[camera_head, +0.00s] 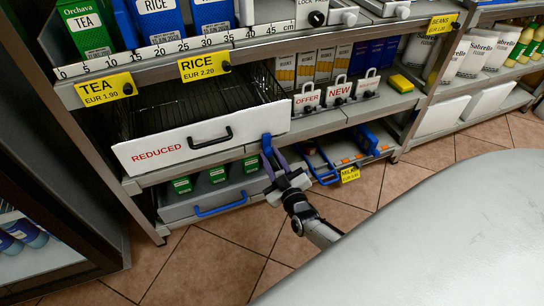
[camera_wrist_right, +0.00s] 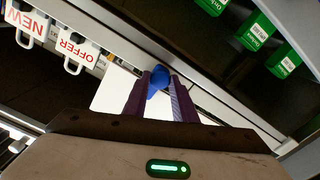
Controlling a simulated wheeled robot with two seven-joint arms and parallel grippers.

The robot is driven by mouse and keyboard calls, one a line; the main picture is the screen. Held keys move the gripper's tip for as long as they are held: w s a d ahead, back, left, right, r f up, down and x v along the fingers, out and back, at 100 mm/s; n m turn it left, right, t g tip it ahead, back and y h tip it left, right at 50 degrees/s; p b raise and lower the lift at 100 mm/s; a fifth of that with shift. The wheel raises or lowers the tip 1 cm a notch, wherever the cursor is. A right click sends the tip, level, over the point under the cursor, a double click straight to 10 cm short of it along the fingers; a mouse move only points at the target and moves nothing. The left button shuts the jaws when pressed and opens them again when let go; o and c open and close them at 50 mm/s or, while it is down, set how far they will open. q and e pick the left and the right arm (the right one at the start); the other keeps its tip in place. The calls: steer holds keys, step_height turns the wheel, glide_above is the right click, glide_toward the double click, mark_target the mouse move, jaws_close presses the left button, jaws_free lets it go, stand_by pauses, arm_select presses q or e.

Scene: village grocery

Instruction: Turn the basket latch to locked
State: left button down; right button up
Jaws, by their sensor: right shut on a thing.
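The wire basket (camera_head: 205,95) sits on the middle shelf; its white front (camera_head: 165,158) reads REDUCED and has a black handle (camera_head: 210,138). The blue latch (camera_head: 267,143) is at the right end of this front, its visible part standing roughly upright. My right gripper (camera_head: 272,163) comes up from below and is shut on the latch. In the right wrist view the blue latch (camera_wrist_right: 158,80) shows between the two dark purple fingers (camera_wrist_right: 155,98), which partly hide it. My left gripper is not in view.
Below are a drawer with a blue handle (camera_head: 220,208) and green boxes (camera_head: 218,174), and a blue-handled tray (camera_head: 322,165) at right. White OFFER (camera_head: 306,99) and NEW (camera_head: 339,92) tags hang beside the basket. Tiled floor (camera_head: 240,232) is open in front.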

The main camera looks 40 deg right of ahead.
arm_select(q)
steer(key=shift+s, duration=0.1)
arm_select(e)
steer(key=shift+a+f+n, duration=0.1)
steer(key=shift+n, duration=0.3)
steer(key=o, duration=1)
steer(key=shift+o, duration=0.2)
steer(key=shift+s, duration=0.1)
steer(key=shift+s, duration=0.3)
arm_select(q)
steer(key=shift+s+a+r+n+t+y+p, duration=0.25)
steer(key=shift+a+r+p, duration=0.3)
steer(key=shift+p, duration=0.3)
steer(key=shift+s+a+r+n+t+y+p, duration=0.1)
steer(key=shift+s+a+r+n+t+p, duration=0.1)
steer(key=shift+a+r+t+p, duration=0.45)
arm_select(e)
steer(key=v, duration=0.9)
steer(key=shift+s, duration=0.3)
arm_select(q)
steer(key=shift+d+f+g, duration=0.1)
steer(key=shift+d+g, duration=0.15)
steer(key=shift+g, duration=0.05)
arm_select(e)
steer(key=shift+a, duration=0.1)
